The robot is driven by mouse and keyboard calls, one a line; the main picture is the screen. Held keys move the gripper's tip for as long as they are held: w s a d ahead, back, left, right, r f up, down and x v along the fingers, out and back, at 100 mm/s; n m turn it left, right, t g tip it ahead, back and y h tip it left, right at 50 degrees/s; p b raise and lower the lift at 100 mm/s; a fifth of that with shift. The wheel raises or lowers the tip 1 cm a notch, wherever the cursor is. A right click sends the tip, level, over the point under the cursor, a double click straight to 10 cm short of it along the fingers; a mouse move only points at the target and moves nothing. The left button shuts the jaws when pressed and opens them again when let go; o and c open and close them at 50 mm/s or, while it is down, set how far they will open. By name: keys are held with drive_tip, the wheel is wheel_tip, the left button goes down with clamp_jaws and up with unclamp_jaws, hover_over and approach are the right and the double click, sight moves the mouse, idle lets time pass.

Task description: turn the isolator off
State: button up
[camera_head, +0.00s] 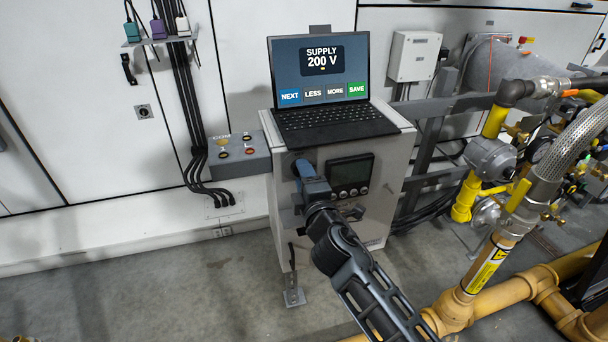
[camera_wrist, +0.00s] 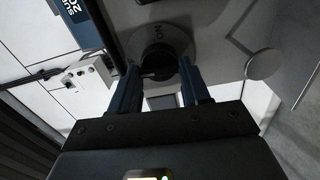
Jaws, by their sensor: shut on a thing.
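The isolator (camera_wrist: 157,48) is a dark round rotary switch on the grey cabinet (camera_head: 393,198). The lettering beside its dial appears to read ON, seen upside down in the wrist view. My gripper (camera_wrist: 160,73) has its two blue fingers on either side of the isolator's dark handle and is shut on it. In the head view my gripper (camera_head: 300,168) is against the cabinet front, left of a dark display panel (camera_head: 351,175), and it hides the isolator there. The handle's exact angle is hard to tell.
A laptop (camera_head: 321,75) showing SUPPLY 200 V stands on the cabinet. Yellow pipes and a braided hose (camera_head: 570,143) crowd the right. The floor at front left is clear.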

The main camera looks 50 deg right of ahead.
drive_tip(key=shift+a+n, duration=0.1)
drive_tip(key=shift+n, duration=0.3)
drive_tip(key=o, duration=1.1)
drive_tip(key=shift+c, duration=0.2)
drive_tip(key=b+v, duration=0.1)
drive_tip(key=v, duration=0.6)
drive_tip(key=shift+s+a, duration=0.2)
drive_tip(key=shift+s, duration=0.15)
